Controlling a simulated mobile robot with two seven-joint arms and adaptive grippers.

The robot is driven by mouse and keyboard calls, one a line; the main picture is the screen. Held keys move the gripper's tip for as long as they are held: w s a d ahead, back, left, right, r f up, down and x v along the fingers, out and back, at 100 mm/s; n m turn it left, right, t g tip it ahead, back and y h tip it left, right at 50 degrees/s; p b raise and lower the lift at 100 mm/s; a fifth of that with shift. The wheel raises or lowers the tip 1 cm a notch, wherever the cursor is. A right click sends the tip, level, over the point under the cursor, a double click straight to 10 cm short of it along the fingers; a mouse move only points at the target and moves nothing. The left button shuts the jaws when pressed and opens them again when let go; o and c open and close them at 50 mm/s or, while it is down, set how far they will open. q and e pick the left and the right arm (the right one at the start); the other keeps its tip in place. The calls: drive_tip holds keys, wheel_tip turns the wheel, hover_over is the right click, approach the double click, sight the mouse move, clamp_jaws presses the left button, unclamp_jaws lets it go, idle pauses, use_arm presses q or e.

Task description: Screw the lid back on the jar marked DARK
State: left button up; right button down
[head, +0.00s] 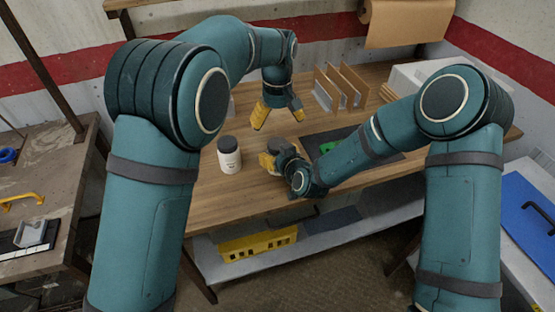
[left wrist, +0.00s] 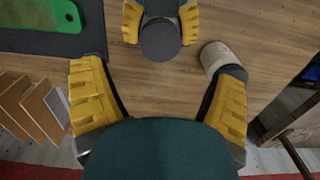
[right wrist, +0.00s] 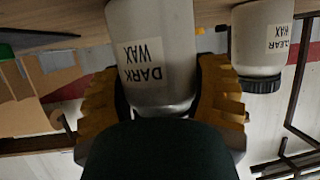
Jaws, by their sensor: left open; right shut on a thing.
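The jar marked DARK (right wrist: 155,62) stands upright between the fingers of my right gripper (right wrist: 158,78), which is shut on its body. In the left wrist view a dark round disc (left wrist: 160,40), seemingly the lid, covers its top; how tightly it sits I cannot tell. In the head view my right gripper (head: 272,161) largely hides this jar. My left gripper (head: 279,115) is open and empty, pointing down above the table behind the jar. In its own wrist view, the left gripper's fingers (left wrist: 160,78) are wide apart, with the disc beyond them.
A jar marked CLEAR (head: 229,158) with a black lid stands left of my right gripper. A dark mat (head: 385,158) with a green item (head: 328,147) lies to the right. Upright wooden dividers (head: 345,78) stand behind. A yellow crate (head: 258,245) sits on the lower shelf.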

sight(277, 143)
idle(0.3)
use_arm(q)
drive_tip(key=shift+f, duration=4)
drive_tip(key=c, duration=1.3)
drive_tip(key=o, duration=1.3)
drive_tip(key=shift+r, duration=0.1)
drive_tip(key=shift+r, duration=2.25)
